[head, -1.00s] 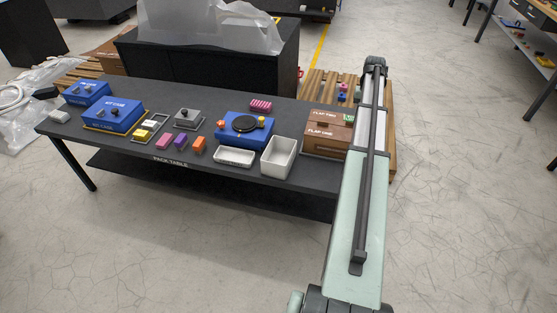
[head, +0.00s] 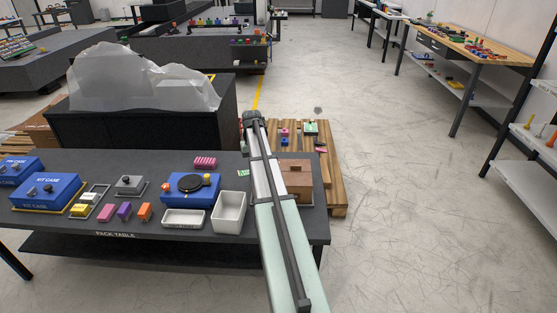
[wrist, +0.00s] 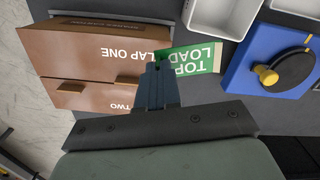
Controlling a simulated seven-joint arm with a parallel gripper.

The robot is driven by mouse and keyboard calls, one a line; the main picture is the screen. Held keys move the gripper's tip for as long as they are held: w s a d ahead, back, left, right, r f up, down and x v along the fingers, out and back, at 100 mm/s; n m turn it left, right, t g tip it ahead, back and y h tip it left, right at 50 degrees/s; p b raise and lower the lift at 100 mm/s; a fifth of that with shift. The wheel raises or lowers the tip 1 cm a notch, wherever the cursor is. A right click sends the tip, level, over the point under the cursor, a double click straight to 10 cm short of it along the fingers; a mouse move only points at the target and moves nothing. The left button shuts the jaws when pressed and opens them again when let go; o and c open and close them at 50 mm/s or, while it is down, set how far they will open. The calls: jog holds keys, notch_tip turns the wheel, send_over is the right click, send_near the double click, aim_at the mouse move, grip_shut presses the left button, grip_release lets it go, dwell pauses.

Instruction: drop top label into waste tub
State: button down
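The green top label (wrist: 190,62), printed "TOP LOAD", is at the fingertips of my gripper (wrist: 156,68) in the wrist view. The fingers are close together on its left end. The label shows in the head view (head: 243,173) just left of my arm, which hides the gripper there. A deep white tub (head: 230,212), which looks like the waste tub, stands near the table's front edge. It also shows at the top of the wrist view (wrist: 222,18). The label is apart from the tub, beside the brown carton (wrist: 85,60).
A shallow white tray (head: 183,219) lies left of the tub. A blue fixture with a black disc (head: 190,188) is behind the tray. Blue kit cases (head: 47,192) and small coloured blocks sit farther left on the dark pack table (head: 180,245).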

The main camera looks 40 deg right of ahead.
jog(key=w+a+f+n, duration=0.2)
jog(key=w+a+n, duration=0.1)
jog(key=a, duration=0.8)
jog(key=n, duration=1.1)
send_over(233, 213)
jog(key=shift+f, duration=6.65)
jog(key=c, duration=1.3)
grip_release()
jog(key=shift+o, duration=0.2)
notch_tip(233, 213, up, 14)
